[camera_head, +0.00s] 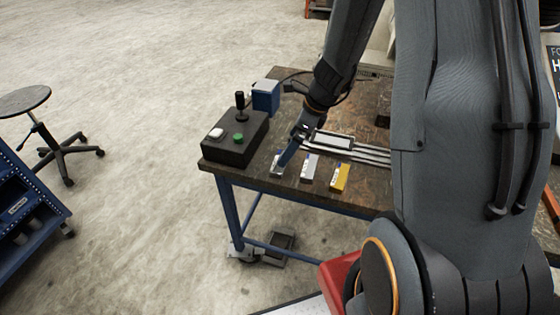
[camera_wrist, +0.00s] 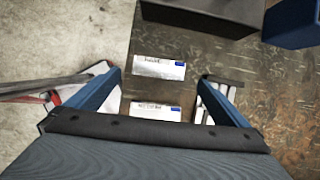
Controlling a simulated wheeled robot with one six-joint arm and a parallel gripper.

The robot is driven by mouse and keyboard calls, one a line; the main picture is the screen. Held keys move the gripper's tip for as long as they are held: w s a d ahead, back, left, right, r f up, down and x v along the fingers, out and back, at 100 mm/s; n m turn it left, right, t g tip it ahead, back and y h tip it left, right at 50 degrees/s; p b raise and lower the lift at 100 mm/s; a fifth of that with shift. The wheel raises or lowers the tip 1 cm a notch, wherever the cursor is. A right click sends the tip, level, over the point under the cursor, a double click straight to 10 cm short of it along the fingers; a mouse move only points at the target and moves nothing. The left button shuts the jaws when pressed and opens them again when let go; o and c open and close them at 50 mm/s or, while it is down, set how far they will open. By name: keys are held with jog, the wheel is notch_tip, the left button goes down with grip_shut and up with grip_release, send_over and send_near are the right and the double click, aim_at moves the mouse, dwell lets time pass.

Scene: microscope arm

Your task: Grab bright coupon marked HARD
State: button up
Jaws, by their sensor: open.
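Three small coupons lie in a row near the table's front edge. The left coupon (camera_head: 277,171) is pale, with my gripper (camera_head: 289,156) just above it, partly hiding it. The middle coupon (camera_head: 309,167) is light grey and the right coupon (camera_head: 339,178) is yellow. In the wrist view, two pale coupons with blue tags show: an upper one (camera_wrist: 159,68) ahead of the fingers and a lower one (camera_wrist: 155,110) between them in the picture. Their dark lettering is too blurred to read surely. My gripper (camera_wrist: 162,82) is open and empty. The yellow coupon is out of the wrist view.
A black control box (camera_head: 236,137) with a joystick and a green button stands left of the coupons. A blue box (camera_head: 266,96) is behind it. Pale metal rails (camera_head: 345,147) lie behind the coupons. The table's front edge is close.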

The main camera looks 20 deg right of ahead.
jog(key=shift+p+x, duration=0.4)
jog(key=shift+x, duration=3.3)
jog(key=shift+a+r, duration=0.1)
jog(key=shift+a, duration=0.05)
jog(key=c, duration=1.2)
